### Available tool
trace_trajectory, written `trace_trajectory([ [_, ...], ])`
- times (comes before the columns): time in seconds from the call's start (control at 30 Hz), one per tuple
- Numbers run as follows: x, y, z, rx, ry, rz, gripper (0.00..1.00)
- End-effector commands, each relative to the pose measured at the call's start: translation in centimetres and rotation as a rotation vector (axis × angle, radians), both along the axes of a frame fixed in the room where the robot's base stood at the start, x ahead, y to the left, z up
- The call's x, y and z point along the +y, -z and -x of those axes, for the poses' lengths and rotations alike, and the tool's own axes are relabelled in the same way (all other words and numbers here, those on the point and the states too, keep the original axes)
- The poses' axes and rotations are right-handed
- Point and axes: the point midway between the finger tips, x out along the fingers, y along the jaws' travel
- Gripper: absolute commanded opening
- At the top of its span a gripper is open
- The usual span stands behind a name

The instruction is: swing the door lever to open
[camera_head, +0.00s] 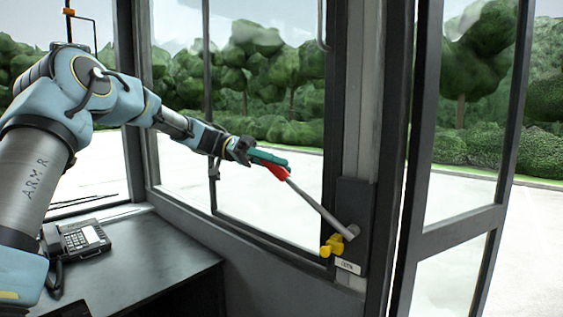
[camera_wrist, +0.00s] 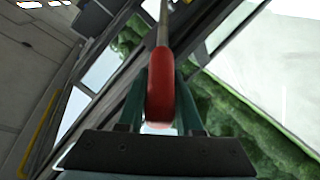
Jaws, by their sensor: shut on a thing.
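The door lever is a grey rod (camera_head: 318,208) with a red grip (camera_head: 279,172). It runs from a round pivot on a dark plate (camera_head: 352,200) up and to the left. My gripper (camera_head: 272,162) has green fingers and is shut on the red grip at the lever's upper end. In the wrist view the red grip (camera_wrist: 160,90) sits between the two green fingers, with the rod running on away from me. A yellow piece (camera_head: 332,246) is beside the pivot, above a small white label (camera_head: 347,266) whose text I cannot read surely.
A glazed door panel (camera_head: 460,235) with a dark frame stands at the right, at an angle to the window wall. A dark desk (camera_head: 140,262) with a telephone (camera_head: 75,243) is at the lower left. Dark window posts stand behind my gripper.

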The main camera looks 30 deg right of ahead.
Motion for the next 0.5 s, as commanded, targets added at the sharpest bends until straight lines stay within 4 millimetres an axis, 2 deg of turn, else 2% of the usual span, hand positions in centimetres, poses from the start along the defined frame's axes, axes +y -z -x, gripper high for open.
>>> trace_trajectory([
  [0.03,0.2,1.8,-0.7,0.040,-0.006,0.008,0.00],
  [0.1,0.3,2.8,-1.0,0.092,-0.005,0.022,0.00],
  [0.3,0.5,5.2,-1.7,0.213,-0.004,0.053,0.00],
  [0.5,0.5,6.5,-2.0,0.287,-0.003,0.073,0.00],
])
